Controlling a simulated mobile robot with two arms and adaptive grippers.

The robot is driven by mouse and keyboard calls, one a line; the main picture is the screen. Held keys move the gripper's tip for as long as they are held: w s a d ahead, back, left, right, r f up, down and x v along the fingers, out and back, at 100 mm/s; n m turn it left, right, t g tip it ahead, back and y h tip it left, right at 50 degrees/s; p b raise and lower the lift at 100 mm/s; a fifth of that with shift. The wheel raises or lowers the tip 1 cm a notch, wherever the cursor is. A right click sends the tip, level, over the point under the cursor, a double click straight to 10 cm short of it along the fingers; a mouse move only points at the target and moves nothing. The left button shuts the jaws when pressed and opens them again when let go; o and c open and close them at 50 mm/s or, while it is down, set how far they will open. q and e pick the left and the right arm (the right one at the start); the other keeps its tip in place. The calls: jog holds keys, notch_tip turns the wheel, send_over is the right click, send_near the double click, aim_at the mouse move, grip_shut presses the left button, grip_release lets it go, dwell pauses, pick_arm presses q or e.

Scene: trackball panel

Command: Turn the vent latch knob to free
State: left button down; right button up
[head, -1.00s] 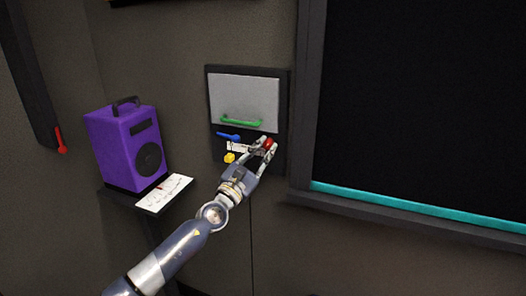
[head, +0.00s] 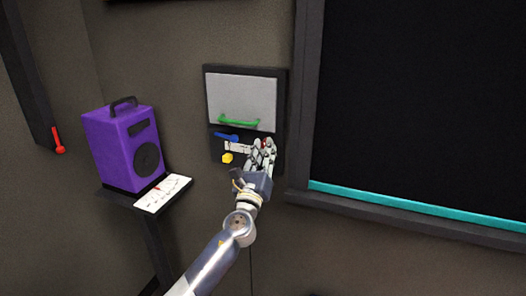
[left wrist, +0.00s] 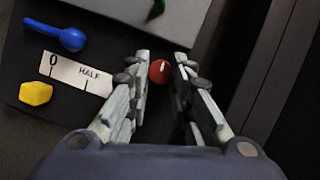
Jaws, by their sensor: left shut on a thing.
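A round red knob (left wrist: 160,72) with a white mark pointing roughly up in the picture is on the lower right of the dark wall panel (head: 284,95). No lettering that names it can be read. My left gripper (left wrist: 161,62) is shut on the red knob, one finger on each side of it. In the head view the fingers of my left gripper (head: 262,145) hide most of the knob. My right gripper is not in view.
The panel also carries a grey flap (head: 242,95) with a green handle (head: 239,122), a blue lever (left wrist: 58,36), a yellow knob (left wrist: 36,92) and a white label (left wrist: 75,72) reading "0" and "HALF". A purple speaker (head: 112,150) stands on a shelf at left.

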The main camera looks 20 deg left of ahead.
pick_arm(q)
jog(key=shift+d+r+n+g+y+p, duration=0.1)
jog(key=shift+n+g+y+p, duration=0.4)
jog(key=shift+n, duration=1.35)
jog(key=shift+d+r+n+g+y+p, duration=0.2)
jog(key=shift+n+g+y, duration=0.5)
jog(key=shift+n, duration=1.1)
jog(key=shift+d+f+n+g+y+p, duration=0.1)
jog(key=shift+n+g+y+p, duration=0.25)
jog(key=shift+n+y, duration=1.05)
jog(key=shift+a+n+h, duration=0.1)
jog(key=shift+n+h, duration=0.4)
jog(key=shift+n, duration=0.15)
jog(key=c, duration=1.4)
grip_release()
jog(key=v, duration=1.2)
